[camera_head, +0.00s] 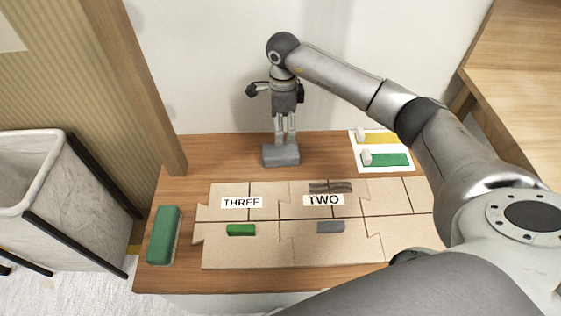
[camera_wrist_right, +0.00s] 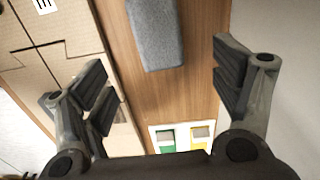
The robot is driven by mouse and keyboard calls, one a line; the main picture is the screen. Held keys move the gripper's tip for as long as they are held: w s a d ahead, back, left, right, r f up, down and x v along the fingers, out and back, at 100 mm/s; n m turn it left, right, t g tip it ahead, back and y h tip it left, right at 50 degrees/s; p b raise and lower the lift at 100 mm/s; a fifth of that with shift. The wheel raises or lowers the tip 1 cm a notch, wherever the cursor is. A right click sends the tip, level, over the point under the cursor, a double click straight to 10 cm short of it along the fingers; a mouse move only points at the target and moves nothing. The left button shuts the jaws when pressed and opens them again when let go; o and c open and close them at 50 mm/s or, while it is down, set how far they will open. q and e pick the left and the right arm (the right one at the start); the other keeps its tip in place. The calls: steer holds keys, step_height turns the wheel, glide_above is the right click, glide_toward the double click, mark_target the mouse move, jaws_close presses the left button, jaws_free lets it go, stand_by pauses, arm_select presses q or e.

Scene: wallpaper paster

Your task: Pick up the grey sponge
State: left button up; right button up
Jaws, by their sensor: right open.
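The grey sponge (camera_head: 281,155) is a grey block lying on the wooden table behind the cardboard pieces. In the right wrist view the sponge (camera_wrist_right: 155,32) shows at the top, its near end in the gap between the fingers but apart from both. My right gripper (camera_head: 285,136) points down above the sponge in the head view; whether the fingertips touch it cannot be told there. In the wrist view the right gripper (camera_wrist_right: 168,85) is open with nothing between its pads. My left gripper is not in view.
Cardboard pieces (camera_head: 300,254) with labels THREE and TWO cover the table's front, bearing small green (camera_head: 241,230) and grey (camera_head: 330,227) blocks. A green block (camera_head: 163,235) lies at left. A white card (camera_head: 384,150) with yellow and green patches lies right. A wall stands close behind.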

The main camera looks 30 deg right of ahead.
mark_target(283, 149)
steer(key=shift+f, duration=0.9)
step_height(283, 149, down, 4)
steer(key=shift+r+b, duration=0.1)
steer(key=shift+b, duration=0.5)
step_height(283, 149, down, 6)
steer(key=shift+s+b, duration=0.1)
steer(key=shift+b, duration=0.55)
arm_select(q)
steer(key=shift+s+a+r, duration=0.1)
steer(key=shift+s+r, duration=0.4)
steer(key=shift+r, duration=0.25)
arm_select(e)
steer(key=c, duration=1)
steer(key=shift+r, duration=0.15)
